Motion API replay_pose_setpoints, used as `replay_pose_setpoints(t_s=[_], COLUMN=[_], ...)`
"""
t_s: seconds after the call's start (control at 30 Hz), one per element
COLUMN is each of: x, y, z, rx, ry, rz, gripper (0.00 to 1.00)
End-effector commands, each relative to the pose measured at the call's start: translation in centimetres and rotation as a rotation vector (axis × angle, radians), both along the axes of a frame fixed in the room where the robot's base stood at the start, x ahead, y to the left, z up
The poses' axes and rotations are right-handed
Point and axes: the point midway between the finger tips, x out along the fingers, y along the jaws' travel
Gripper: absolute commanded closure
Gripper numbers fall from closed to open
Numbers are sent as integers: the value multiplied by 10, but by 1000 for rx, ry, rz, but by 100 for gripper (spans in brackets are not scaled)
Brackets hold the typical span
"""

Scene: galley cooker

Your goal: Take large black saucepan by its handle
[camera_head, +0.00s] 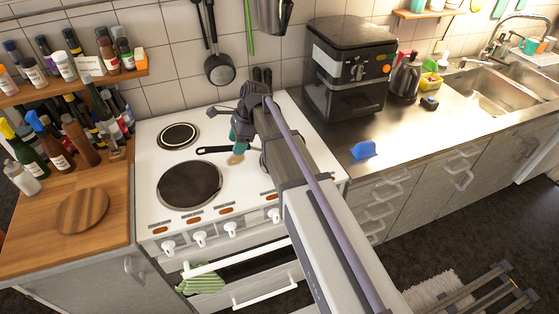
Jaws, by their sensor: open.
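A black handle (214,149) lies over the white cooker top (150,160), pointing left. The pan it seems to belong to is mostly hidden behind my arm, so I cannot tell its size or shape. My gripper (232,122) is above the back middle of the cooker, a little above the handle in the picture. It is open, and I see nothing held in it. A teal piece with a beige end (236,158) shows just below the gripper, close to the handle; I cannot tell what it is.
Bare dark hotplates (188,185) are at the cooker's left. A black air fryer (350,65) stands on the steel counter at right. Bottles and a wooden board (82,211) are at left. A black ladle (219,68) hangs on the back wall.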

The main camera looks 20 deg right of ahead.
Motion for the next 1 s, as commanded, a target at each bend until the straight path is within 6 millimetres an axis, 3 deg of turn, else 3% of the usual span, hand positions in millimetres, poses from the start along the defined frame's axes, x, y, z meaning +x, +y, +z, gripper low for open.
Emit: replay_pose_setpoints(t_s=[0.03, 0.13, 0.37, 0.9, 1.0], x=[1, 1, 1, 1, 1], y=[3, 10, 13, 13, 13], z=[-21, -37, -34, -34, -34], rx=[0, 0, 0, 0, 0], ry=[0, 0, 0, 0, 0], rz=[1, 1, 1, 0, 0], gripper=[45, 45, 45, 94, 100])
